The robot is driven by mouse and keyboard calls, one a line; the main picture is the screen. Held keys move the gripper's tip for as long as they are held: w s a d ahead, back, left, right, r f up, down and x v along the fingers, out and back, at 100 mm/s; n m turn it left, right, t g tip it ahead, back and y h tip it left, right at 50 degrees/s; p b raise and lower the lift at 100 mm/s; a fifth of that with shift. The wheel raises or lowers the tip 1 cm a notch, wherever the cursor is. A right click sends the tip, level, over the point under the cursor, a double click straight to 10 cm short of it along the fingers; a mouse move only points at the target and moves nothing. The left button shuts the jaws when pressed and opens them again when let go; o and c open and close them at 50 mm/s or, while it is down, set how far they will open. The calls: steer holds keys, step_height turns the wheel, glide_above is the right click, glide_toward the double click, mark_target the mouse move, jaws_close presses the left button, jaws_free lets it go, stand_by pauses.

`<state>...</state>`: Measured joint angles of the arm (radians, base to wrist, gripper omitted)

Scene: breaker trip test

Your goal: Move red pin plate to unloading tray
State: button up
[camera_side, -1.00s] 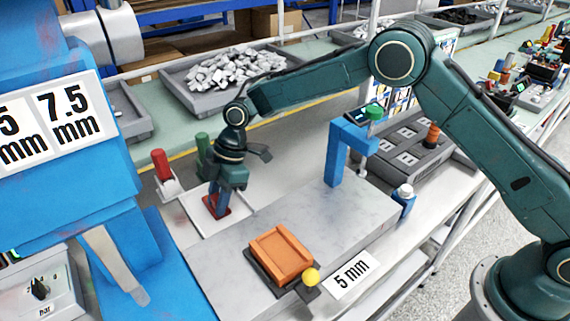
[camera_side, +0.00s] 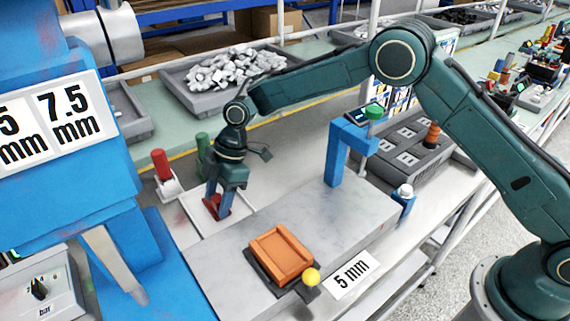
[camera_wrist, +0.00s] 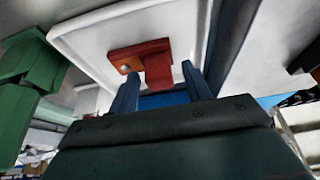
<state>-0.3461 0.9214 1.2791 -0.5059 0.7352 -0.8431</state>
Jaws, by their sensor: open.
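The red pin plate (camera_side: 209,204) is at the white square tray (camera_side: 197,224) beside the grey slab. In the wrist view the red pin plate (camera_wrist: 141,53) is a bar with a tab and a small pale round spot, over the white tray (camera_wrist: 190,22). My gripper (camera_side: 217,206) is low over the tray, its blue fingers apart on either side of part of the plate. Whether the plate rests flat is hard to tell.
Red (camera_side: 161,165) and green (camera_side: 203,150) posts stand close to my gripper. A blue bracket (camera_side: 338,152) rises from the grey slab (camera_side: 285,215). The slab's middle is clear.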

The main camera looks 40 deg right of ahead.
steer(key=v, duration=1.1)
steer(key=shift+d+r, duration=0.25)
steer(key=shift+r, duration=0.1)
steer(key=s+d+r+m+t+h, duration=0.25)
steer(key=s+d+r+m, duration=0.65)
steer(key=s+d+r, duration=0.55)
steer(key=s+d+f+m+t+h, duration=0.1)
steer(key=s+d+m, duration=0.3)
steer(key=s, duration=0.6)
steer(key=s+d+f+m+t+h, duration=0.1)
steer(key=s+d+m, duration=0.4)
steer(key=s, duration=0.5)
steer(key=shift+s+d+f+t, duration=0.35)
steer(key=shift+d+t, duration=0.2)
steer(key=shift+d, duration=0.35)
